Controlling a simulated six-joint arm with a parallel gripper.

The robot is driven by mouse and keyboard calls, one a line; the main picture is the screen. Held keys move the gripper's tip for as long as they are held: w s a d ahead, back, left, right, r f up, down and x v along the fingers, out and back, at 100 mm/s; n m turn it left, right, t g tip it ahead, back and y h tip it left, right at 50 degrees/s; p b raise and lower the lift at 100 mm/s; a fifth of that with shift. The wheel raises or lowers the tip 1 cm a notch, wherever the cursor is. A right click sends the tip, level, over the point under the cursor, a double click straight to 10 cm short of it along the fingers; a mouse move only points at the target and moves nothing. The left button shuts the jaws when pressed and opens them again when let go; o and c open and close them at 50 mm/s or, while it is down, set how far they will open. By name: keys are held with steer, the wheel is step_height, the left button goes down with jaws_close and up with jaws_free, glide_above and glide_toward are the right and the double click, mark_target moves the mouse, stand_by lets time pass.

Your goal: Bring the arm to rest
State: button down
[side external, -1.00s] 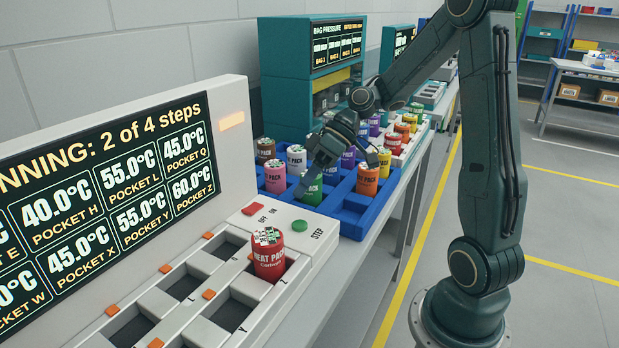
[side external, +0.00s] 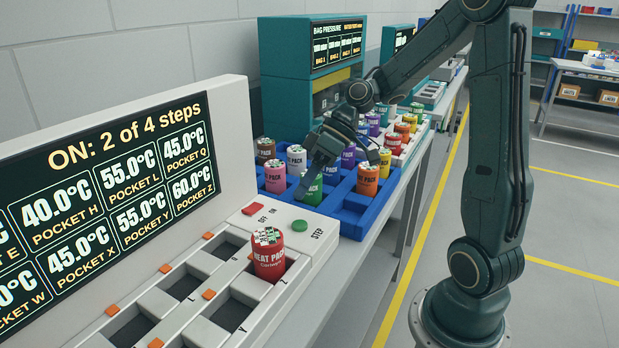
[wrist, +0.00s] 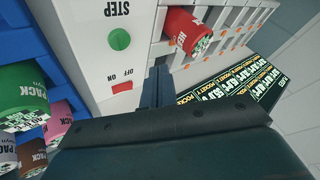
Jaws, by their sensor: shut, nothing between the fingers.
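My gripper (side external: 320,160) is shut and empty. In the side external view it hangs above the blue tray (side external: 352,229), in front of or over the green pack (side external: 312,191); the exact gap cannot be told. In the wrist view the closed fingers (wrist: 157,86) point toward the white heating station (wrist: 85,45), with nothing between them. The station's display (side external: 110,185) reads "ON: 2 of 4 steps". A red heat pack (side external: 269,258) stands upright in the station's pocket Z; it also shows in the wrist view (wrist: 187,29).
The station has a red switch (side external: 252,209) and a green STEP button (side external: 299,226). Several coloured packs, such as the pink one (side external: 275,177) and orange one (side external: 368,179), stand in the tray close around my gripper. Teal machines (side external: 285,95) stand behind.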

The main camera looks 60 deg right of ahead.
steer(key=s+a+r+m+t+h, duration=0.1)
steer(key=s+r+m+h, duration=0.1)
steer(key=s, duration=0.5)
steer(key=s+a+r+m+t+h, duration=0.1)
steer(key=s+r+h, duration=0.3)
steer(key=s, duration=0.4)
steer(key=shift+s+a+r+m+h, duration=0.2)
steer(key=shift+a+m+h, duration=0.3)
steer(key=shift+h, duration=0.2)
